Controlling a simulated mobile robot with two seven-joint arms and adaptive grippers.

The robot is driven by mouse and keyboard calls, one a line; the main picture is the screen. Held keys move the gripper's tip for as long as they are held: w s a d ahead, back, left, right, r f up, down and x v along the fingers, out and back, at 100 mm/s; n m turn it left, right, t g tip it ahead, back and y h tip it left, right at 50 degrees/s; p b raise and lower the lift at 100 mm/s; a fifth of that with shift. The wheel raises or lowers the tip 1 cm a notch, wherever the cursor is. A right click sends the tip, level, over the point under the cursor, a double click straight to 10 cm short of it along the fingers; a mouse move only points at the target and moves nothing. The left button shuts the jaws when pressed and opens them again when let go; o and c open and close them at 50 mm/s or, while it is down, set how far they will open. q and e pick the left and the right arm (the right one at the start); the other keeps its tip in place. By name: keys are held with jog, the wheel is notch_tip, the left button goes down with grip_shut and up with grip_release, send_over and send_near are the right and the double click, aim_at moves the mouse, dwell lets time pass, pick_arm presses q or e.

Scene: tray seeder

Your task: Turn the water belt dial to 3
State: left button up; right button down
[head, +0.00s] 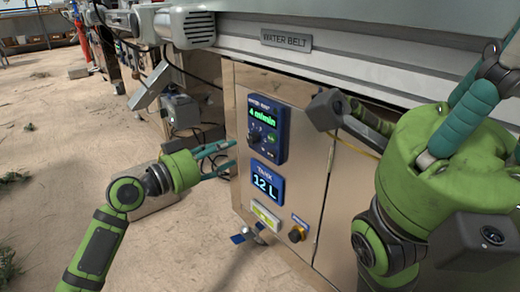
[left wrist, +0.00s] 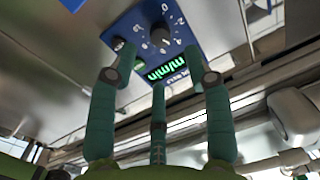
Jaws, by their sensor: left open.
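The blue water belt panel (head: 281,131) is on the metal cabinet front. Its green display (head: 262,116) seems to read 4 m/min. The dark dial (head: 256,137) is below the display; it also shows in the left wrist view (left wrist: 160,36), inverted, with white numbers around it. I cannot tell which number its pointer marks. My left gripper (head: 234,158) is open and empty, just left of the panel's lower part. In the left wrist view its teal fingers (left wrist: 158,82) reach toward the panel, apart from the dial. My right gripper (head: 480,90) is at the right, partly cut off.
A blue tank display (head: 266,184) reading 12 L is below the panel. The WATER BELT rail (head: 330,55) overhangs the cabinet. Open floor (head: 50,130) lies at the left.

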aim_at(249, 141)
pick_arm(q)
jog(key=b+x, duration=0.3)
jog(key=x, duration=0.2)
jog(key=shift+d, duration=0.2)
jog(key=shift+w+d, duration=0.4)
jog(key=shift+w, duration=0.05)
grip_shut()
